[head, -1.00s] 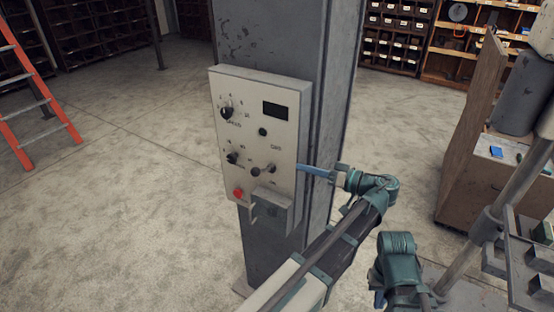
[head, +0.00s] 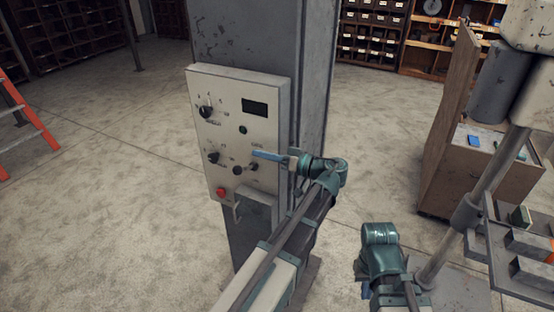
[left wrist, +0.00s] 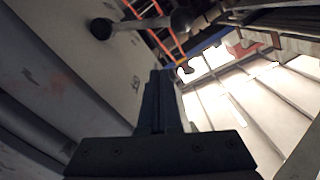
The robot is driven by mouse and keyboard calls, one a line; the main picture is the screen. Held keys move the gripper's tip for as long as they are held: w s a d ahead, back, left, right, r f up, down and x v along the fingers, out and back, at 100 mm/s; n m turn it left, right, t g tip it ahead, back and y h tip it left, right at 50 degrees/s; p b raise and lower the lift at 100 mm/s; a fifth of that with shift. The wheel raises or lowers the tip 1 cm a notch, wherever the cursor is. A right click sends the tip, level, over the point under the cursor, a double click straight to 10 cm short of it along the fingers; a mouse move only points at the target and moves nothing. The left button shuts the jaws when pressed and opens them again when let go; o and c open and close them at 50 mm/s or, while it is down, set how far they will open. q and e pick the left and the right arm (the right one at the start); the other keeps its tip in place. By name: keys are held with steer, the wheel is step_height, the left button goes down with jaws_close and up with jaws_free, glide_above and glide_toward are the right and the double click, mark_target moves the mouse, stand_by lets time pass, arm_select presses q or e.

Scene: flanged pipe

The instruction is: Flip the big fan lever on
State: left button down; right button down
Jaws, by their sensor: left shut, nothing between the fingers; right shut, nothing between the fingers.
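A pale control panel (head: 240,125) is fixed to a grey column. Low on its face, a small lever with two dark round ends (head: 245,169) sits among the knobs; it also shows in the left wrist view (left wrist: 140,24). The panel's lettering is too small to read surely. My left gripper (head: 254,153) is shut and empty, its blue fingers pointing left in front of the panel, just above the lever in the picture. I cannot tell whether they touch. In the left wrist view the shut fingers (left wrist: 157,75) are below the lever. My right gripper (head: 366,290) is shut and low, well away from the panel.
A wooden cabinet (head: 485,170) and metal shelving stand right.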

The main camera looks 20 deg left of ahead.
mark_target(252, 165)
arm_select(q)
steer(key=shift+s+a+f+b, duration=0.3)
steer(key=shift+a+f+b, duration=0.1)
steer(key=shift+f+b, duration=0.2)
steer(key=shift+s+a+f+b, duration=0.3)
steer(key=shift+a+f+b, duration=0.15)
steer(key=shift+f+b, duration=0.1)
steer(key=shift+s+a+f+b, duration=0.3)
steer(key=shift+a+f+b, duration=0.1)
steer(key=shift+f+b, duration=0.2)
steer(key=shift+s+f+n+b, duration=0.3)
steer(key=shift+f+n, duration=0.05)
steer(key=shift+n, duration=0.35)
step_height(252, 165, down, 6)
steer(key=s+n+b, duration=0.1)
steer(key=n+b, duration=0.5)
steer(key=n, duration=0.3)
steer(key=shift+s+t, duration=0.25)
steer(key=shift+t, duration=0.15)
steer(key=shift+f, duration=0.2)
